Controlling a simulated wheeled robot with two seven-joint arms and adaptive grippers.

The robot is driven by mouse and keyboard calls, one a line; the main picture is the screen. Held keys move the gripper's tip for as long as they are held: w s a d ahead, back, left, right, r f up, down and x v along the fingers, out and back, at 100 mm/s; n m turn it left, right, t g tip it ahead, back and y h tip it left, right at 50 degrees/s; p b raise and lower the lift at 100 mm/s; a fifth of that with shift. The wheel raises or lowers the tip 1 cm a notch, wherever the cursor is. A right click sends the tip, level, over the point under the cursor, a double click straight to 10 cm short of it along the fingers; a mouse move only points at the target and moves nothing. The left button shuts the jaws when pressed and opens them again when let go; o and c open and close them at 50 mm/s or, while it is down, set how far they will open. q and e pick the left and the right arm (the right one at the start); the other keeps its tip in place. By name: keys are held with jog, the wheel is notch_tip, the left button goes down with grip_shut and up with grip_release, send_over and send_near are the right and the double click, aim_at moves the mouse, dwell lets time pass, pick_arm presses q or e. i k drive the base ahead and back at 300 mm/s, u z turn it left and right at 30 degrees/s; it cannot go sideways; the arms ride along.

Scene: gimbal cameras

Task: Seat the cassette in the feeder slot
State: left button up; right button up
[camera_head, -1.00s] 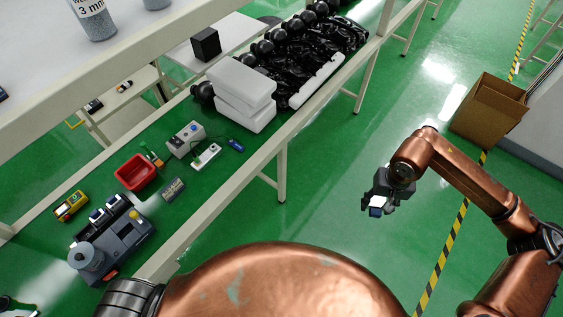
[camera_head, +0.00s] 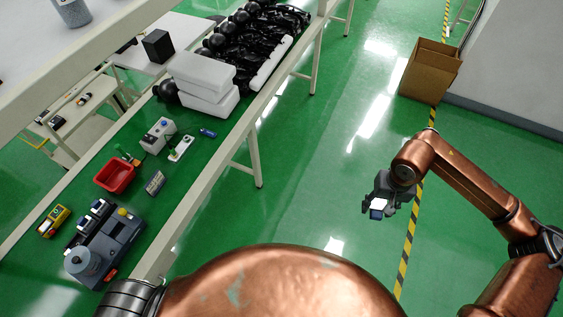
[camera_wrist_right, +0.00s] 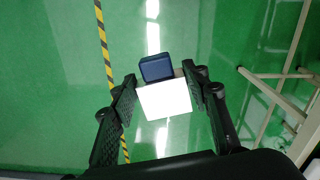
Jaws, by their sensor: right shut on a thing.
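My right gripper (camera_head: 376,208) is shut on a small white and dark blue block, which looks like the cassette (camera_head: 379,204). It is held in the air over the floor, away from the bench. In the right wrist view the cassette (camera_wrist_right: 163,98) sits between the two black fingers, its white face towards the camera and its dark blue end beyond. The grey feeder (camera_head: 122,232) stands at the near left end of the green bench, with a round grey knob, a yellow button and dark blue and white blocks along its left side. Its slot cannot be made out clearly. My left gripper is out of view.
Near the feeder lie a red bin (camera_head: 115,177), a yellow meter (camera_head: 53,221), a small grey box (camera_head: 155,183) and a light grey device (camera_head: 159,136). White foam blocks (camera_head: 205,82) lie farther along. A cardboard box (camera_head: 431,70) stands on the floor.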

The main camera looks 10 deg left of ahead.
aim_at(121, 233)
jog(key=k, duration=2.25)
jog(key=u, duration=1.4)
jog(key=i, duration=1.65)
